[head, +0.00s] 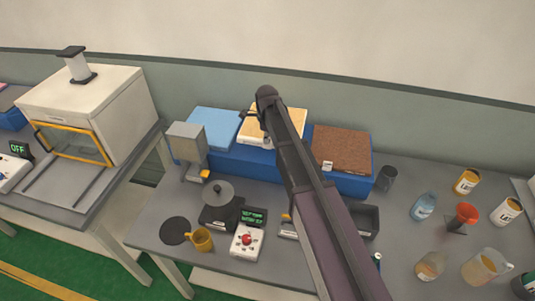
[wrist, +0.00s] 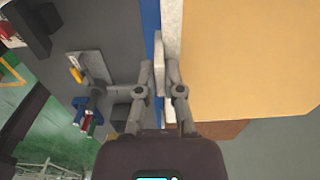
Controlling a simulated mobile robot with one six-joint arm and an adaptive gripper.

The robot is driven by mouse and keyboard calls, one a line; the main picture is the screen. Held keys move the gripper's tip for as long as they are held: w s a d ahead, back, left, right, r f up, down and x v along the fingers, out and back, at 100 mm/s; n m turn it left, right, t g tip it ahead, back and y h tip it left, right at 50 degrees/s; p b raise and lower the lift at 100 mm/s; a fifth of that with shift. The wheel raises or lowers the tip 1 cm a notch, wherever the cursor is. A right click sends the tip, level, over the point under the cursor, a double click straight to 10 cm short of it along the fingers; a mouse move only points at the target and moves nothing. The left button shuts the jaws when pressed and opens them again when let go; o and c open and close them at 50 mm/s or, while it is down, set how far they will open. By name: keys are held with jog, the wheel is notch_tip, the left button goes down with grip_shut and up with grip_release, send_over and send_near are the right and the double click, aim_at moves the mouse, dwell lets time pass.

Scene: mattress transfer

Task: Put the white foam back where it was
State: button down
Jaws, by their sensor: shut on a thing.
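The white foam (head: 292,119) is a slab with a pale yellow top and whitish sides, between the light blue slab (head: 212,127) and the brown slab (head: 343,148) over the blue stand (head: 229,161). It fills the right of the wrist view (wrist: 250,55). My gripper (wrist: 160,68) is at its front edge, shut on a thin white tab-like piece there. Whether the slab rests fully on the stand is hard to tell.
A grey device (head: 186,142) stands close in front of the stand at left. A yellow mug (head: 202,239) and a white box with a red button (head: 247,240) are on the table. Bottles and jars crowd the right. An oven-like box (head: 85,105) stands at left.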

jog(key=shift+f+b, duration=0.85)
jog(key=shift+f, duration=0.35)
jog(key=shift+f+b, duration=1.85)
jog(key=shift+f, duration=0.15)
jog(key=c, duration=0.8)
grip_release()
jog(key=shift+o, duration=0.2)
jog(key=shift+r, duration=0.25)
notch_tip(320, 180, up, 12)
jog(key=p, duration=1.2)
jog(key=shift+s+f, duration=0.1)
